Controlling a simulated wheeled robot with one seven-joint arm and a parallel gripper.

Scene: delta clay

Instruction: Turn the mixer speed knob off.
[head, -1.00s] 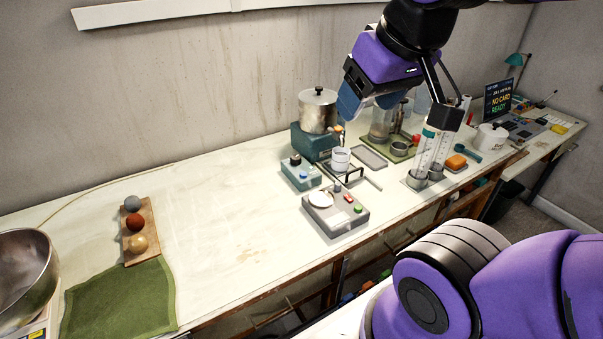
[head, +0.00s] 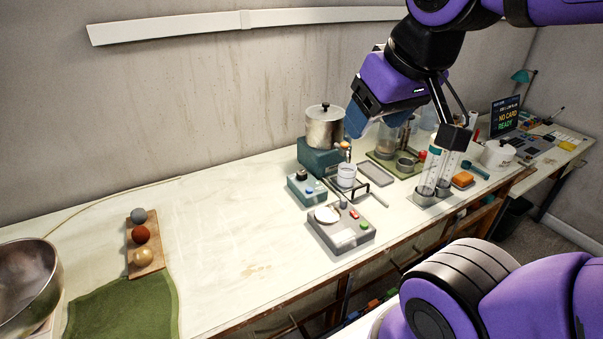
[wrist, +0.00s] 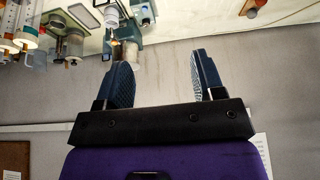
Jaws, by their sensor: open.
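I cannot tell for sure which device is the mixer. A small teal box (head: 306,189) on the bench has a black knob (head: 302,174) on top and a blue button. Behind it, a larger teal base (head: 318,156) carries a lidded metal pot (head: 324,128). In front, a grey box (head: 341,230) has a white disc and red and green buttons. The knob's setting is too small to read. My gripper (head: 368,118) is open and empty, above and behind these devices. In the wrist view its two blue fingers stand apart (wrist: 160,75), with bench equipment beyond them.
A white cup (head: 347,175) on a wire stand, a grey tray (head: 377,173) and graduated cylinders (head: 437,172) stand close by. On the left are a wooden board (head: 144,257) with three balls, a green cloth (head: 128,306) and a metal bowl (head: 28,282). The bench between is clear.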

